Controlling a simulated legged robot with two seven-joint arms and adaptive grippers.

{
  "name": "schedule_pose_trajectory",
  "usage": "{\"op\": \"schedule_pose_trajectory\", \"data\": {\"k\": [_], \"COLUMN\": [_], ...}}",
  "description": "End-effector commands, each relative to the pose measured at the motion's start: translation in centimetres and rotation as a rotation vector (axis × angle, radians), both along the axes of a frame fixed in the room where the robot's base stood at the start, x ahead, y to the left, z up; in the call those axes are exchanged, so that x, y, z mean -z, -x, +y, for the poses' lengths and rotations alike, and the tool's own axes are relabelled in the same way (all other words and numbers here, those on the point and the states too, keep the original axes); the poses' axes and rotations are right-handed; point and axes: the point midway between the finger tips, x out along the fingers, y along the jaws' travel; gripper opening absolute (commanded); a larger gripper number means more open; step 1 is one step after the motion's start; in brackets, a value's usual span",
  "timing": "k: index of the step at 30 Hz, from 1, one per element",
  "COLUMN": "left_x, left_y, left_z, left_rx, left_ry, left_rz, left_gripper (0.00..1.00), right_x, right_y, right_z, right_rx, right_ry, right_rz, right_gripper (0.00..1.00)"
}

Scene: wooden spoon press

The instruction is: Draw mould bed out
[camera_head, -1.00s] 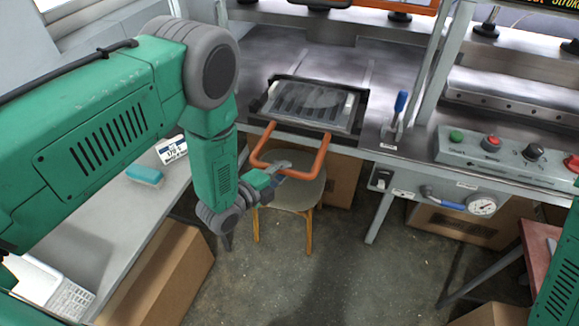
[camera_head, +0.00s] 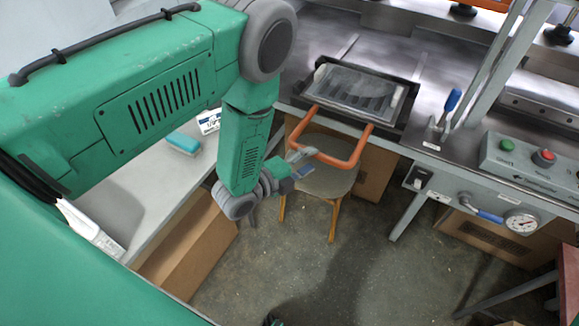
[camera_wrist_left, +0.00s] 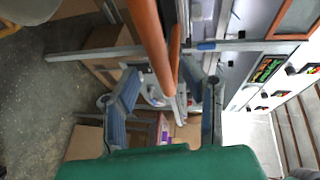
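The mould bed (camera_head: 352,89) is a dark-framed tray with spoon-shaped hollows under a clear-looking sheet. It lies at the front edge of the press table, its orange U-shaped handle (camera_head: 357,151) jutting out over the edge. My left gripper (camera_head: 301,161) is at the near-left corner of the handle. In the left wrist view its two fingers (camera_wrist_left: 170,90) stand wide apart, with the orange handle (camera_wrist_left: 150,42) running between them and a gap visible on each side. Contact with the handle is not clear. My right gripper is not in view.
A wooden stool (camera_head: 322,180) stands under the handle. A blue-handled lever (camera_head: 447,108) and a button panel (camera_head: 530,165) are right of the bed. A side bench (camera_head: 150,205) with a blue brush (camera_head: 183,143) is at left. Floor in front is clear.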

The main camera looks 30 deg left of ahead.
Motion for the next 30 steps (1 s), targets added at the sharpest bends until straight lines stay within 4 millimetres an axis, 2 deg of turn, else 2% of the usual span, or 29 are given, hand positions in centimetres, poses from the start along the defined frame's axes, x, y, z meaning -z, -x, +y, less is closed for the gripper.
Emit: {"op": "schedule_pose_trajectory", "data": {"k": [1, 6, 12, 30], "left_x": [-0.1, -0.6, -1.1, -1.2], "left_y": [1.1, 4.2, 6.3, 6.7], "left_z": [0.6, 2.2, 3.3, 3.5], "left_rx": [-0.001, -0.002, -0.002, -0.002], "left_ry": [-0.001, 0.001, 0.001, 0.001], "left_rz": [0.005, 0.005, 0.004, 0.002], "left_gripper": [0.38, 0.38, 0.38, 0.38], "right_x": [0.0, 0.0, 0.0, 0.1], "right_y": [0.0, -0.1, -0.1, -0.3], "right_z": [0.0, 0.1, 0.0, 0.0], "right_rx": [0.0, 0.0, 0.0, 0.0], "right_ry": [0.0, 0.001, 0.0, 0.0], "right_rz": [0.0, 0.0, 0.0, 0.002], "right_gripper": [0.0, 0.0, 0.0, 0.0]}}
